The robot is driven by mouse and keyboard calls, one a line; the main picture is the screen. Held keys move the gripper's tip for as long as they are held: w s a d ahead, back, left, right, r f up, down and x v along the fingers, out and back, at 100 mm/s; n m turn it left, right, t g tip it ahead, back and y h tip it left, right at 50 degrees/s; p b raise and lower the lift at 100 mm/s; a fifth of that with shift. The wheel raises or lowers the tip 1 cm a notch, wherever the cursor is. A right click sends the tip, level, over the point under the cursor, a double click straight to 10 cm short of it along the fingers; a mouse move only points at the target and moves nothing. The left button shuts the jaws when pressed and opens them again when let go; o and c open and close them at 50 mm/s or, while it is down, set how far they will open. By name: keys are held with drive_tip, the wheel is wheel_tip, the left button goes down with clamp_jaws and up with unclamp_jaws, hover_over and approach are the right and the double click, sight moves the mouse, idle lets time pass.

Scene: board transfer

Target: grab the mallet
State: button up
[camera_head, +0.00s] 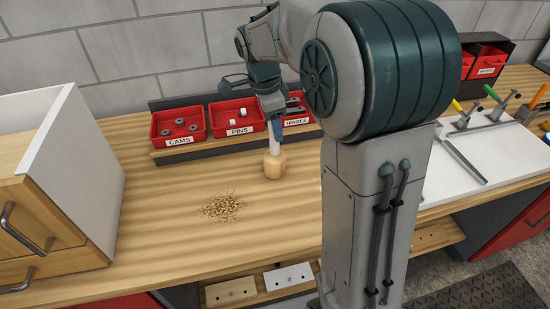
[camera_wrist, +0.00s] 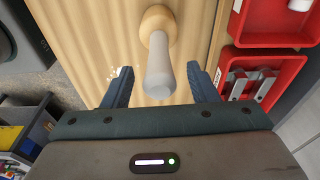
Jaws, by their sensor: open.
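The mallet (camera_head: 274,164) stands on the wooden bench with its pale wooden head down and its grey-white handle pointing up. In the wrist view, the mallet's handle (camera_wrist: 165,80) points toward my gripper (camera_wrist: 159,70), with its round wooden head beyond. My gripper is open, with one blue finger on each side of the handle and a visible gap to both. In the head view, my gripper (camera_head: 272,112) is above the mallet, around the top of the handle. How far the handle reaches in between the fingers is hard to tell.
Red bins labelled CAMS (camera_head: 179,124), PINS (camera_head: 237,118) and HINGES (camera_head: 296,110) stand close behind the mallet. A pile of wood shavings (camera_head: 222,206) lies in front left. A cabinet (camera_head: 60,170) stands at left; a white board (camera_head: 470,150) with tools lies right.

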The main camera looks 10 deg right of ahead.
sight(275, 149)
drive_tip(key=f, duration=0.3)
drive_tip(key=shift+d+f, duration=0.15)
drive_tip(key=shift+d, duration=0.1)
clamp_jaws()
